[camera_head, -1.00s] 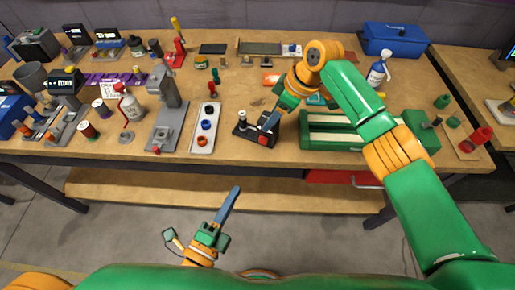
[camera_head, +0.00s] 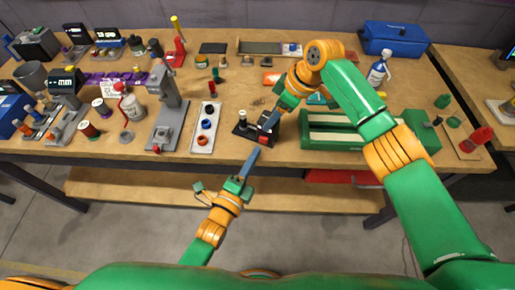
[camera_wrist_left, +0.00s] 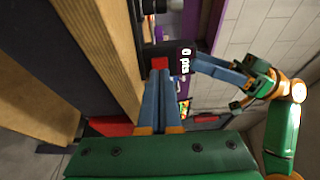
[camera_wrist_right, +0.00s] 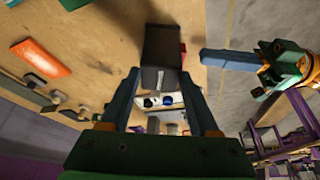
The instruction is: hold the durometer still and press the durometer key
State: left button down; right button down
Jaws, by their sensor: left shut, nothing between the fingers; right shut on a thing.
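The durometer (camera_head: 258,128) is a dark device at the front edge of the bench, with a red key (camera_head: 264,139) on its near side. The left wrist view shows the red key (camera_wrist_left: 160,63) beside a display (camera_wrist_left: 185,60) reading "0 pts". My right gripper (camera_head: 269,121) is shut on the durometer, and its fingers flank the dark body (camera_wrist_right: 162,50) in the right wrist view. My left gripper (camera_head: 254,153) is shut and empty, just in front of the bench edge. Its blue fingertips (camera_wrist_left: 161,84) point at the red key, with a small gap seemingly between them.
A white tray with rings (camera_head: 204,137) and a grey stand (camera_head: 166,115) are left of the durometer. A green slotted block (camera_head: 340,140) is close on the right. A red drawer (camera_head: 340,177) hangs below the bench.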

aim_at(263, 141)
pick_arm(q)
jog(key=shift+x, duration=1.2)
jog(key=shift+x, duration=1)
pick_arm(e)
jog(key=shift+s, duration=0.1)
pick_arm(q)
jog(key=shift+r, duration=0.1)
pick_arm(e)
jog(key=shift+s, duration=0.1)
pick_arm(q)
jog(key=shift+s, duration=0.1)
jog(key=shift+s+a, duration=0.1)
jog(key=shift+s, duration=0.15)
jog(key=v, duration=1.3)
jog(key=shift+s, duration=0.3)
jog(key=shift+a, duration=0.1)
